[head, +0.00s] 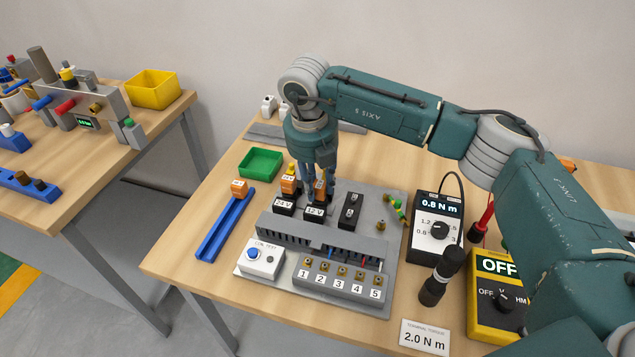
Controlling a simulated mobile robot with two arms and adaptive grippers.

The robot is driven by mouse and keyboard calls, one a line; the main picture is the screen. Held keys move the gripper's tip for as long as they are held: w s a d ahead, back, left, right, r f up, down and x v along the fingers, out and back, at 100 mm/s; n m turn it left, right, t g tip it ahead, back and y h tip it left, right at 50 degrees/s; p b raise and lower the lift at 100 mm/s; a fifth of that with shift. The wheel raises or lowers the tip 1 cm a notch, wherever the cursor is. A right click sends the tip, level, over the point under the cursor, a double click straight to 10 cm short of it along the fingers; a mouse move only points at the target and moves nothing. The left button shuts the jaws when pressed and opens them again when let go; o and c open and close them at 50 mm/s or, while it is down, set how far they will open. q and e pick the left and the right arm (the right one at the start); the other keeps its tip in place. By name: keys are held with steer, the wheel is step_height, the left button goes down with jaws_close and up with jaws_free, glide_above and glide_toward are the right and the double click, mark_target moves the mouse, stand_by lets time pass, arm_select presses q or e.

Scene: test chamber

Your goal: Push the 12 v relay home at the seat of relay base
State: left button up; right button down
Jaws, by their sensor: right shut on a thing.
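The relay is upright over the black relay base marked 12 V (315,212). I cannot tell whether a gap is left between relay and base. A second black base marked 24 V (284,208) stands just to the left, with another orange relay (289,185) at it. My left gripper is not in view.
A blue rail (224,228) with an orange block (240,187) lies left of the panel, near a green bin (261,162). A coil test box (261,257) and numbered terminals (341,280) are in front. A torque driver (441,275) and meter (497,297) stand right.

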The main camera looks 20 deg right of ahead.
steer(key=shift+f, duration=0.25)
steer(key=c, duration=1.3)
jaws_free()
steer(key=shift+r, duration=0.1)
steer(key=r, duration=0.8)
steer(key=s+a+r, duration=0.1)
steer(key=r, duration=0.2)
steer(key=shift+a+r, duration=0.1)
steer(key=shift+r, duration=0.3)
